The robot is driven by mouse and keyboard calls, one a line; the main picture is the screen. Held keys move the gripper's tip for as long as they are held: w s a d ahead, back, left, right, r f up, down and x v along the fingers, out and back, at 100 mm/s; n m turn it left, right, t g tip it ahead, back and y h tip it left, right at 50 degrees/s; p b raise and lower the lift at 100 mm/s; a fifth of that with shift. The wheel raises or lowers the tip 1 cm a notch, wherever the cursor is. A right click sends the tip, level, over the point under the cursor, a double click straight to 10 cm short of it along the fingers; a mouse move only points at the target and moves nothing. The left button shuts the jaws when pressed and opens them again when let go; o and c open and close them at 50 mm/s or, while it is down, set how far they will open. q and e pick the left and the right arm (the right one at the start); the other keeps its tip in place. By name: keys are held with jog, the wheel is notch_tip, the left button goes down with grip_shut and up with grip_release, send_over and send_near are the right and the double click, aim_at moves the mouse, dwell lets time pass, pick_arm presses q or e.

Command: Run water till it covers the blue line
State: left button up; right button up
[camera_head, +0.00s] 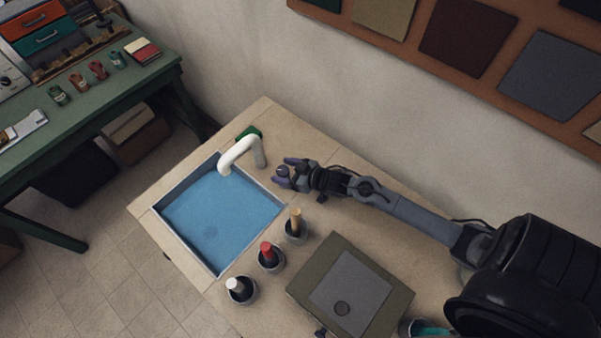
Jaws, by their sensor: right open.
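A rectangular sink (200,222) with a grey rim is set into the beige counter. Its inside looks even blue, with a faint darker round spot near the middle. I cannot tell the water level, and I cannot make out a separate blue line. A white curved tap (240,153) stands at the sink's back edge, its spout over the basin. My right gripper (283,174) is open and empty, to the right of the tap near the sink's back right corner. My left gripper is out of view.
Three round cups with a tan (296,222), a red (268,255) and a white (238,287) piece stand along the sink's right side. An olive board with a grey panel (352,291) lies on the counter. A green workbench (100,105) stands at the left.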

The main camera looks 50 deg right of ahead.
jog(key=v, duration=0.9)
jog(key=shift+s+r+p, duration=0.2)
jog(key=shift+s+p, duration=0.15)
jog(key=shift+d, duration=0.1)
